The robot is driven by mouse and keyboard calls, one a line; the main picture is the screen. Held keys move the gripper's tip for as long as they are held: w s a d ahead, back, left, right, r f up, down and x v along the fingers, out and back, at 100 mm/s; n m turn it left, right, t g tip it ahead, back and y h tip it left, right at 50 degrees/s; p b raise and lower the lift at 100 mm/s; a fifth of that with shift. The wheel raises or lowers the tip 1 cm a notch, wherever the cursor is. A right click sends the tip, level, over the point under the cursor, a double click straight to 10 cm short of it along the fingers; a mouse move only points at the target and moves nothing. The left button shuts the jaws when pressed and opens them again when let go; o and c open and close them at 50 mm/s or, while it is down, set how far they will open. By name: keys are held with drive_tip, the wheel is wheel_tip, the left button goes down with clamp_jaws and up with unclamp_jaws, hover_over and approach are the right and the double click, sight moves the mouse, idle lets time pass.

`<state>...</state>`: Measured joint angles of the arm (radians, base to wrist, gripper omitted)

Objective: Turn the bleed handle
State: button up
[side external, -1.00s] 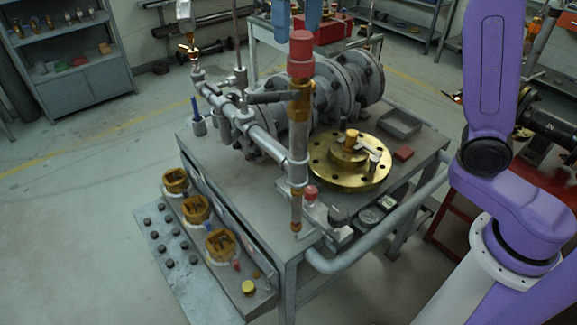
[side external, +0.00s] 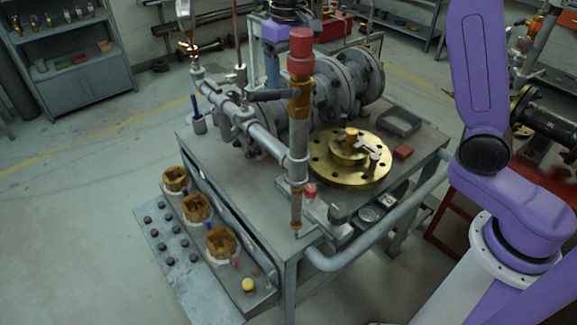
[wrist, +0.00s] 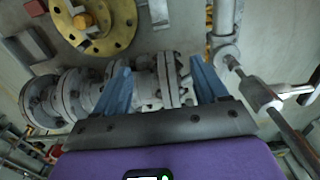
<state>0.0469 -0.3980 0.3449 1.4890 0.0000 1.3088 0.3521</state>
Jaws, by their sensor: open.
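A dark lever handle (side external: 282,95) sticks out sideways beside the upright red-capped brass and steel pipe (side external: 300,120) in the side view. I cannot tell for sure that it is the bleed handle. My gripper (side external: 273,64) points down behind the red cap, above the grey flanged valve body (side external: 345,85); one blue finger shows clearly and the cap hides part of the rest. In the wrist view my gripper (wrist: 160,67) is open with nothing held between its blue fingers. The flanged valve body (wrist: 85,92) lies beyond and between them.
A brass flange disc (side external: 350,165) with a loose fitting lies on the grey bench (side external: 225,160). An open tray (side external: 399,123) and a red block (side external: 403,152) are near its right edge. Thin upright rods and pipes crowd the left side.

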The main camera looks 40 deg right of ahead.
wheel_tip(320, 180, down, 28)
drive_tip(key=shift+r, duration=0.2)
idle(0.4)
drive_tip(key=c, duration=1.1)
